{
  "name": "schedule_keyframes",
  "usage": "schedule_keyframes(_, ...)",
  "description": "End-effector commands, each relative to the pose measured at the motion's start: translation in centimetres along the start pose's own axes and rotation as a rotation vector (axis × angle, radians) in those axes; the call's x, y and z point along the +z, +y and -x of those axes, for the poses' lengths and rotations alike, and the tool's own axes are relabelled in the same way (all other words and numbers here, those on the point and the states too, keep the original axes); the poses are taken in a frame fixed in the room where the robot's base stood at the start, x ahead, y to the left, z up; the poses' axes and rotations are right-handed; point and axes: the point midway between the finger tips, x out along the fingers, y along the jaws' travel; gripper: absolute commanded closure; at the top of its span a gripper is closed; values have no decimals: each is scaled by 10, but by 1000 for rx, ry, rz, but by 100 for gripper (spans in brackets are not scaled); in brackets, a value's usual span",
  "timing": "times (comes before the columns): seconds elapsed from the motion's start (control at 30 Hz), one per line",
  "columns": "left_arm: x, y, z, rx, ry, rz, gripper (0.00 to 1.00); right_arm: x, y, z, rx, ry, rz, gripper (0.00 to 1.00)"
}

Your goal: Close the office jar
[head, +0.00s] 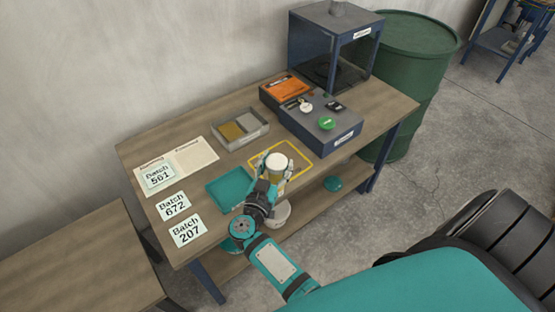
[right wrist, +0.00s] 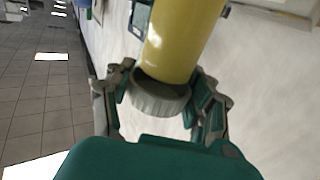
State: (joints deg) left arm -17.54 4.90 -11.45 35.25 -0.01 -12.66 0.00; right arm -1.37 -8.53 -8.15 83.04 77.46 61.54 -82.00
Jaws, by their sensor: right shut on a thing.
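The office jar (head: 276,176), a yellow cylinder with a white lid (head: 277,160), stands in the head view above the yellow-outlined area of the table. My right gripper (head: 271,176) is shut around it from the front. In the right wrist view the yellow body (right wrist: 180,45) and the whitish ribbed lid (right wrist: 160,99) show between the fingers (right wrist: 160,97). A dark band lies between lid and body; I cannot tell whether the lid is fully seated. My left gripper is not in view.
A teal tray (head: 229,188) lies left of the jar. A grey divided tray (head: 240,145), a blue box (head: 335,143) with a green button and an orange box (head: 284,86) stand behind. Batch cards (head: 187,231) lie at the left. A green drum (head: 418,60) stands at the right.

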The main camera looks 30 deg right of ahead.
Motion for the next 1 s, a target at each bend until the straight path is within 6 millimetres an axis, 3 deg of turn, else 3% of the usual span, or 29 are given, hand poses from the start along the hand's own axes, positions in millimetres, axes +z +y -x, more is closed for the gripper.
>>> schedule_keyframes(0.47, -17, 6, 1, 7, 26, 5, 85, -1, 0, 0, -1, 2, -1, 100)
schedule_keyframes(0.7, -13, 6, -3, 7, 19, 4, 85, -12, 25, 3, -122, 6, 3, 100)
schedule_keyframes(0.87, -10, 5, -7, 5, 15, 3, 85, -40, 40, 34, -364, 4, 5, 100)
schedule_keyframes(1.0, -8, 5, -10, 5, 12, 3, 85, -73, 43, 84, -612, 0, 4, 100)
